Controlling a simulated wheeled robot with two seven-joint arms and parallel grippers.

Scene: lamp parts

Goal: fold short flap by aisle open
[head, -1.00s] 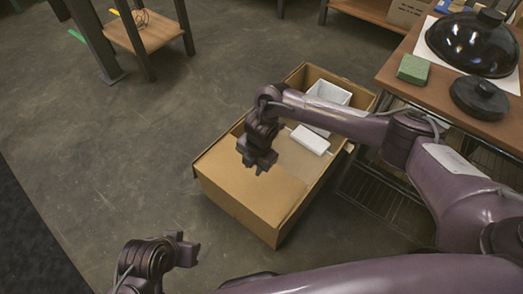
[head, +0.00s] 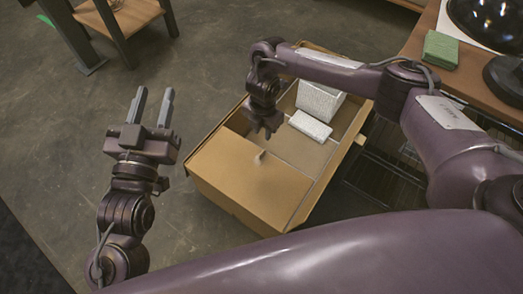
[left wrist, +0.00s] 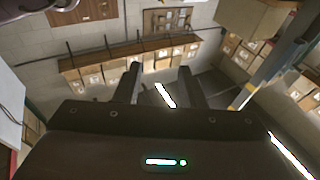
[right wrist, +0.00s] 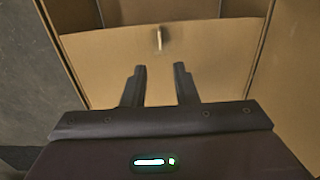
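An open cardboard box (head: 205,192) stands on the floor in the head view. Its near short flap (head: 232,178) lies across the near end of the box, with a small pale tab (head: 260,158) near its inner edge. In the right wrist view the flap (right wrist: 105,60) and its tab (right wrist: 159,40) are ahead of the fingers. My right gripper (head: 265,128) hangs over the box just beyond the flap's inner edge; its fingers are apart and empty (right wrist: 160,85). I cannot tell whether it touches the flap. My left gripper (head: 152,105) is open and empty, left of the box.
A white foam block (head: 318,98) and a flat white piece (head: 310,125) are in the far part of the box. A wooden table (head: 440,85) with a green block (head: 441,49) is at right. A small stand (head: 125,18) is at upper left.

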